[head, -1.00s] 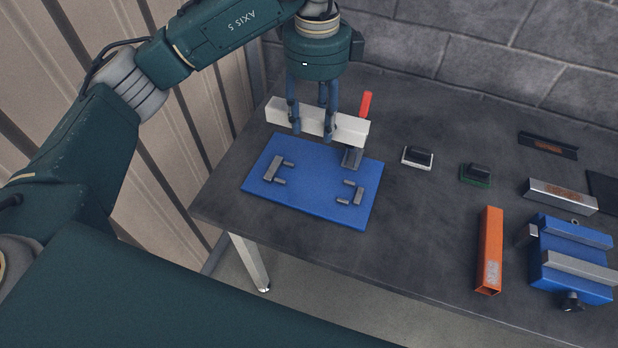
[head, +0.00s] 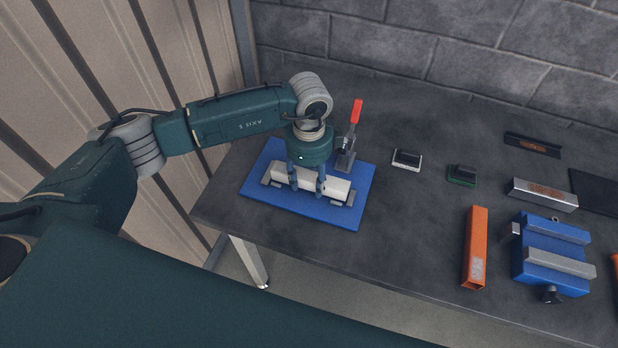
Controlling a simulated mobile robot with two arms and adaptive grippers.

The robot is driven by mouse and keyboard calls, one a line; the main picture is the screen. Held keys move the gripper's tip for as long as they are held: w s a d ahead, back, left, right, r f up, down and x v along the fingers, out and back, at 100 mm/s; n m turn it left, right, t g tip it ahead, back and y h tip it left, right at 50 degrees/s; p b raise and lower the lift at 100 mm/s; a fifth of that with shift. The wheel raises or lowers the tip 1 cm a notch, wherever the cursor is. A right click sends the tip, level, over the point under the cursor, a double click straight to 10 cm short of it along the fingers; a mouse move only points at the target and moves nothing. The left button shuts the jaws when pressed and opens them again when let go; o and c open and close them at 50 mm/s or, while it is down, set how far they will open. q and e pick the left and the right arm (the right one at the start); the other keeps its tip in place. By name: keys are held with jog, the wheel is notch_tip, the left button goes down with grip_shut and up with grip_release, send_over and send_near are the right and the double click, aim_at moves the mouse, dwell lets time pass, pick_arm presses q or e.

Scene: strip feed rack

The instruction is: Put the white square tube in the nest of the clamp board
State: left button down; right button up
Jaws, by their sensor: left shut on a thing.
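The white square tube (head: 335,187) lies low over the blue clamp board (head: 262,197), between the grey stop blocks of the nest. It runs along the board's long direction and looks level. From this angle I cannot tell whether it rests fully on the board. My left gripper (head: 306,190) is above the board with its fingers pointing down, shut on the middle of the tube. The toggle clamp with its red handle (head: 356,111) stands at the board's back edge, handle up. My right gripper is not in view.
An orange square tube (head: 475,247) and a blue vise (head: 549,251) are at the right of the dark table. A silver bar (head: 542,195) and a dark angle piece (head: 532,145) lie farther right.

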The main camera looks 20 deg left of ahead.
pick_arm(q)
jog(key=shift+f, duration=0.4)
jog(key=shift+f, duration=0.1)
jog(key=c, duration=1.3)
grip_release()
jog(key=shift+f, duration=0.1)
jog(key=shift+c, duration=0.2)
jog(key=o, duration=0.4)
